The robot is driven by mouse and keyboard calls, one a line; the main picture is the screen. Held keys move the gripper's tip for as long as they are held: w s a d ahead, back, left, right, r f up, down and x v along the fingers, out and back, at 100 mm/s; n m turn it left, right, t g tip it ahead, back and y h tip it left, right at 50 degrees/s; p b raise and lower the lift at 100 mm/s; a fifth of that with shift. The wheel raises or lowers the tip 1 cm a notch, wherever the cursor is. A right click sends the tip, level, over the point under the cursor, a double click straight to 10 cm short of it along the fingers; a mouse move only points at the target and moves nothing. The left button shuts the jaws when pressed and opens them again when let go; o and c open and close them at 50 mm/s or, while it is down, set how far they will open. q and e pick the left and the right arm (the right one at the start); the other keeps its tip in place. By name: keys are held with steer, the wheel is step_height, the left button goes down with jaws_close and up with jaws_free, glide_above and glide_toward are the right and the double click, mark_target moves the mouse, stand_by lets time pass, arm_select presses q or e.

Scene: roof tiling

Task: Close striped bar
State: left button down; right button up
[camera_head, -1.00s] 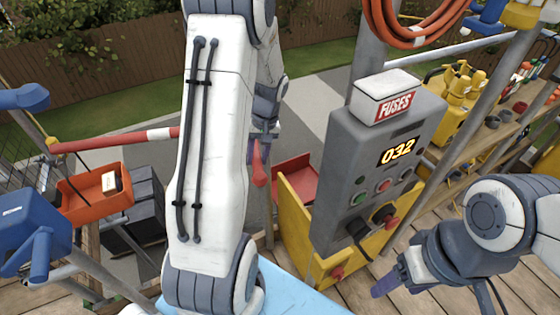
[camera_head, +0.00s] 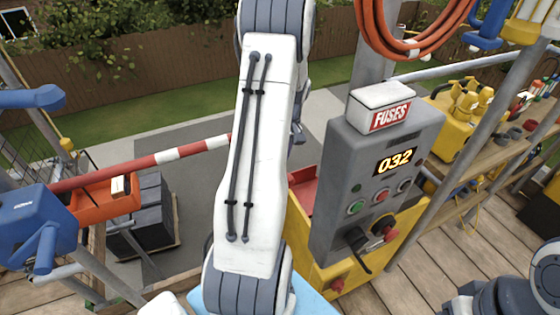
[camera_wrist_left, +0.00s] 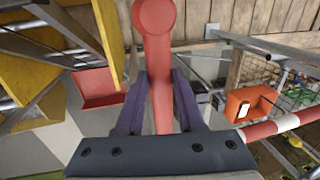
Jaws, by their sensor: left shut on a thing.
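The red-and-white striped bar (camera_head: 165,157) runs from the left up to my left arm in the head view, where its right end is hidden. It also shows at the right of the left wrist view (camera_wrist_left: 285,122). In that view the purple fingers of my left gripper (camera_wrist_left: 158,100) are shut on a red, round-ended handle (camera_wrist_left: 155,25). Where the handle joins the bar is hidden by the gripper. My left arm covers these fingers in the head view. My right arm shows only at the bottom right corner, with its gripper out of view.
A grey control box (camera_head: 370,185) with a FUSES case (camera_head: 382,104) stands right of my left arm, by a yellow bin (camera_head: 375,255). An orange tray (camera_head: 108,203) sits under the bar, beside dark stacked blocks (camera_head: 155,210). Blue fittings (camera_head: 35,225) stand at left.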

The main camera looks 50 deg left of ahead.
arm_select(q)
steer(key=shift+w, duration=0.15)
steer(key=c, duration=0.5)
jaws_free()
steer(key=r, duration=0.3)
steer(key=w+r+b, duration=0.1)
steer(key=r, duration=0.3)
steer(key=w+r, duration=0.1)
steer(key=r, duration=0.2)
steer(key=shift+d+r+b, duration=0.2)
steer(key=shift+d+b, duration=0.15)
